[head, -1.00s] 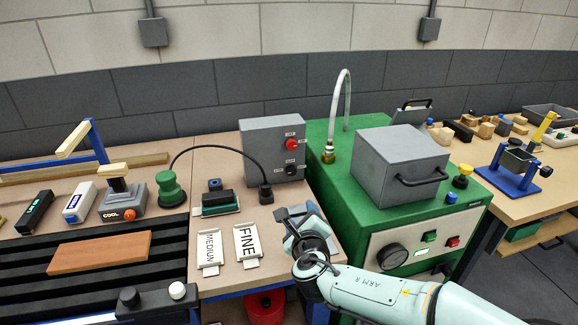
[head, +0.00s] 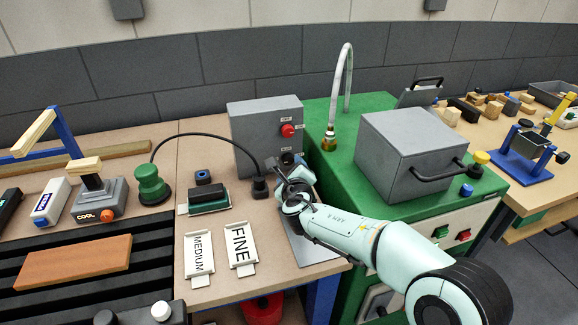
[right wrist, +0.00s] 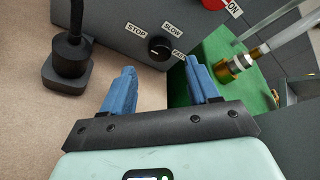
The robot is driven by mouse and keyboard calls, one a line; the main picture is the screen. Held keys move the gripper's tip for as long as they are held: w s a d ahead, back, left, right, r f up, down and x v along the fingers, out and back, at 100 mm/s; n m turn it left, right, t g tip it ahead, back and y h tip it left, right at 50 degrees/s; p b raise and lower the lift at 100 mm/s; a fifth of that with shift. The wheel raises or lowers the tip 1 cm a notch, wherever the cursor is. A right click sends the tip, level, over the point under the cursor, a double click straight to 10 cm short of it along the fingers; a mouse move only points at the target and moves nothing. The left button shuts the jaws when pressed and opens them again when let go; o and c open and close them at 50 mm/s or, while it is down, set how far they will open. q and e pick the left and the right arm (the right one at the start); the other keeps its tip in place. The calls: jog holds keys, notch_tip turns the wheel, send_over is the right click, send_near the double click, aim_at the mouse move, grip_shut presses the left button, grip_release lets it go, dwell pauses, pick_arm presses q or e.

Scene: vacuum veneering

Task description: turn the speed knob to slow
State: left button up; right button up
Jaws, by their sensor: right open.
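The black speed knob (right wrist: 159,46) sits on the front of the grey control box (head: 252,144). In the right wrist view it is ringed by the labels STOP (right wrist: 136,30), SLOW (right wrist: 172,29) and a partly hidden one at its lower right. Which label it points at is hard to tell. My right gripper (right wrist: 161,66) is open, its two blue fingers spread on either side below the knob and apart from it. My left gripper is not in view.
A red knob (head: 288,130) is above the speed knob. A black plug with a cable (head: 260,187) stands left of my right gripper. The green machine (head: 318,113) and its hose fitting (right wrist: 235,65) are close on the right. FINE (head: 240,243) and MEDIUM (head: 199,253) plates lie in front.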

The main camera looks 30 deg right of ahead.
aim_at(289, 162)
jog(key=shift+x, duration=2.35)
jog(key=shift+r, duration=0.1)
jog(key=c, duration=1)
jog(key=shift+c, duration=0.2)
